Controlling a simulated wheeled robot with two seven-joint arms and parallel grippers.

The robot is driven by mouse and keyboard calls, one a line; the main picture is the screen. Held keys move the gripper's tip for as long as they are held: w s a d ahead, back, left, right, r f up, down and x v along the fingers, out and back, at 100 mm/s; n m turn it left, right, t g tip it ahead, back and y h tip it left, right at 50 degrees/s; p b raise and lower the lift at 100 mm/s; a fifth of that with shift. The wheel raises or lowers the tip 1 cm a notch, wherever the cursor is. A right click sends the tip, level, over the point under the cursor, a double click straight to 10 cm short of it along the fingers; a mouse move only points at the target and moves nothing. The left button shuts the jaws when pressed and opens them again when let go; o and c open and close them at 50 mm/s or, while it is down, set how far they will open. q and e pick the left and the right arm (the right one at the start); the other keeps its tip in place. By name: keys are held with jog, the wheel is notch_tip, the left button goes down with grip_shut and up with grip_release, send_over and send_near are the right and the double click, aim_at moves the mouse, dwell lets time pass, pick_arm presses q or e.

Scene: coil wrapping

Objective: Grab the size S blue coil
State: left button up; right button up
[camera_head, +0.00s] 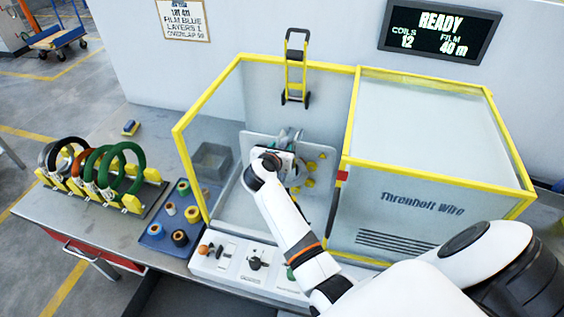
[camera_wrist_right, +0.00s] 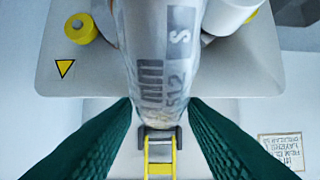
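My right gripper (camera_head: 283,153) is inside the machine's yellow-framed bay, seen small and partly covered by its own wrist in the head view. In the right wrist view its two green fingers (camera_wrist_right: 159,110) stand on either side of the lower part of a coil (camera_wrist_right: 158,70) wrapped in pale, see-through film. The coil has a label with an "S". Its colour looks grey under the film, and no blue is clear. The fingertips appear at the coil's edges, but contact is not clear. My left gripper is not in view.
A rack (camera_head: 131,203) of green, orange and dark coils stands on the left of the bench. A blue tray (camera_head: 155,232) of small rolls lies beside the bay. A control panel (camera_head: 228,268) is in front, and a closed cabinet (camera_head: 420,215) is on the right.

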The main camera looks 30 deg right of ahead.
grip_shut()
jog(key=shift+r, duration=0.1)
